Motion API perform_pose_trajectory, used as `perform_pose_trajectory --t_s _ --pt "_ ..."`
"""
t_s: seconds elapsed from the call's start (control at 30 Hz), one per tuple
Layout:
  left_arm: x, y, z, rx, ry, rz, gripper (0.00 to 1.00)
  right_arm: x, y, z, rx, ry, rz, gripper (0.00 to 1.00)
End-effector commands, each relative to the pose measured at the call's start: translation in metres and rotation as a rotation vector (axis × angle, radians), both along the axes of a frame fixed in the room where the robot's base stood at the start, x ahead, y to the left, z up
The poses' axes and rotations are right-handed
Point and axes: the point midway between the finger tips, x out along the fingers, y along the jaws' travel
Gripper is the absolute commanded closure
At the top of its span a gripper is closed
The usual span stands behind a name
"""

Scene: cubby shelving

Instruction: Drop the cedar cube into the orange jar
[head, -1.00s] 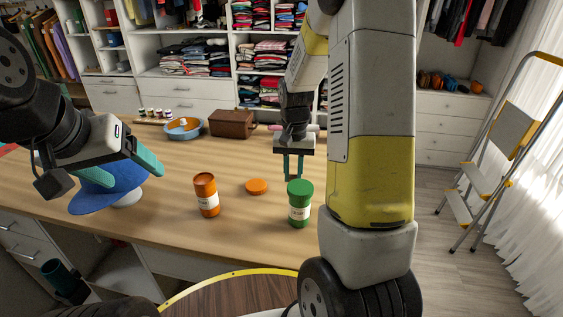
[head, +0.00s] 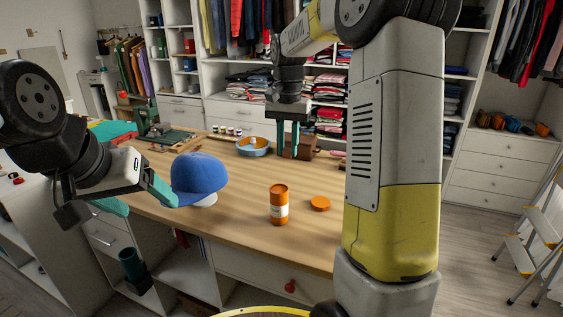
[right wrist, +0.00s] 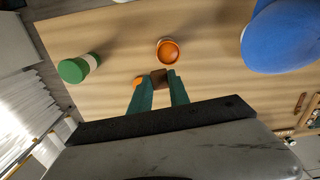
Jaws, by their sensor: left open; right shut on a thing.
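The orange jar (head: 279,208) stands upright on the wooden table; the right wrist view shows its open top (right wrist: 168,50). Its orange lid (head: 320,203) lies flat to its right. My right gripper (head: 288,155) is raised above the table, appearing above the jar in the head view. In the right wrist view it is shut on the brown cedar cube (right wrist: 158,76), between the teal fingertips. The cube is hard to make out in the head view. My left gripper (head: 150,208) is open and empty at the left, by the table's front edge.
A blue cap (head: 198,175) on a white stand is close to my left gripper. A green jar (right wrist: 75,70) shows in the right wrist view. A blue bowl (head: 253,148) and a brown box (head: 303,146) stand behind.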

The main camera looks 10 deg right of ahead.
Motion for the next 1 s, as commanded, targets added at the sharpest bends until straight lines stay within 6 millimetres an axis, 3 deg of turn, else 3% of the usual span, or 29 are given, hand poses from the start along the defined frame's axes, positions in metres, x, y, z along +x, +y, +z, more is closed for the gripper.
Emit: perform_pose_trajectory --t_s 0.17,0.6,1.0 --pt "0.0 0.0 0.0 0.0 0.0 0.0 0.26 0.0 0.001 -0.001 0.0 0.001 -0.005 1.0" --pt "0.0 0.0 0.0 0.0 0.0 0.0 0.26 0.0 0.001 -0.047 0.0 0.001 -0.006 1.0" --pt "0.0 0.0 0.0 0.0 0.0 0.0 0.26 0.0 0.001 -0.055 0.0 0.001 -0.005 1.0"
